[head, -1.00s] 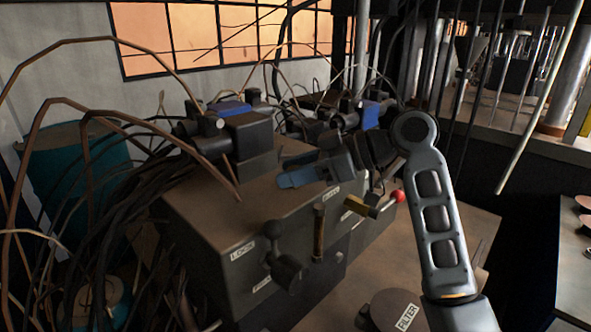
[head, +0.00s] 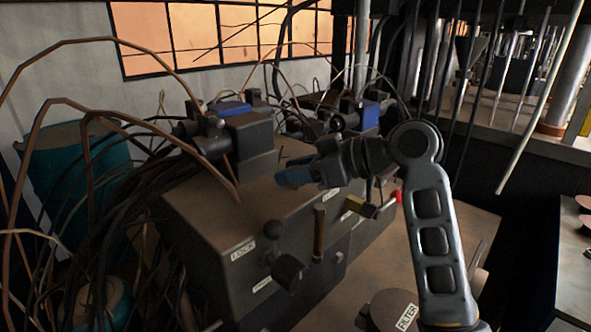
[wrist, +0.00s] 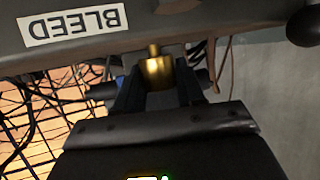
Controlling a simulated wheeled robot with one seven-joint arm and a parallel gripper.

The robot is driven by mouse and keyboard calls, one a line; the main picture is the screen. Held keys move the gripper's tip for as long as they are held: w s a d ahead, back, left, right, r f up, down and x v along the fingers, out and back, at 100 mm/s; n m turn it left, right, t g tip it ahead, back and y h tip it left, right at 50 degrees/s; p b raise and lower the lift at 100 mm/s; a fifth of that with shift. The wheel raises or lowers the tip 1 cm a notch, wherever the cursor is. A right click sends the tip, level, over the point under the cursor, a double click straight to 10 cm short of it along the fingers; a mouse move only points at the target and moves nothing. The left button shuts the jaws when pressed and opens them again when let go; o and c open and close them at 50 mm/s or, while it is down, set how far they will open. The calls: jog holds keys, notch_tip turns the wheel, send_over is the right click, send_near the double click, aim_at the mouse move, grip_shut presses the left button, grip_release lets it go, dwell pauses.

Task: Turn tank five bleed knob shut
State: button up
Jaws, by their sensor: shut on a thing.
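The bleed knob (wrist: 158,74), a small brass cylinder on a short brass stem, shows in the wrist view under a dark housing. An upside-down BLEED label (wrist: 74,24) is on the housing to its left. My gripper (wrist: 157,88) has a dark finger on each side of the knob and is shut on it. In the head view my gripper (head: 294,176) reaches left over the grey-brown box (head: 205,222), and the knob cannot be made out there. I see no tank number, and how far the knob is turned cannot be told.
A ball-ended lever (head: 274,231) by the LOCK label, a brass rod (head: 319,230) and a red-tipped lever (head: 397,196) stick out near my arm. Dark cables (head: 110,200) crowd the left. A round FILTER part (head: 395,308) is at the bottom.

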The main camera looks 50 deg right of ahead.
jog(key=m+h+p, duration=0.1)
jog(key=m+h, duration=0.1)
jog(key=h, duration=0.1)
jog(key=m+h+p, duration=0.1)
jog(key=m+h, duration=0.2)
jog(key=shift+a+r+m+t, duration=0.15)
jog(key=shift+m+t, duration=0.15)
jog(key=shift+t, duration=0.1)
jog(key=shift+m+g+h+p, duration=0.45)
jog(key=shift+m+g+h, duration=0.15)
jog(key=shift+m+h, duration=1.65)
jog(key=shift+h, duration=0.35)
jog(key=o, duration=0.9)
jog(key=shift+o, duration=0.2)
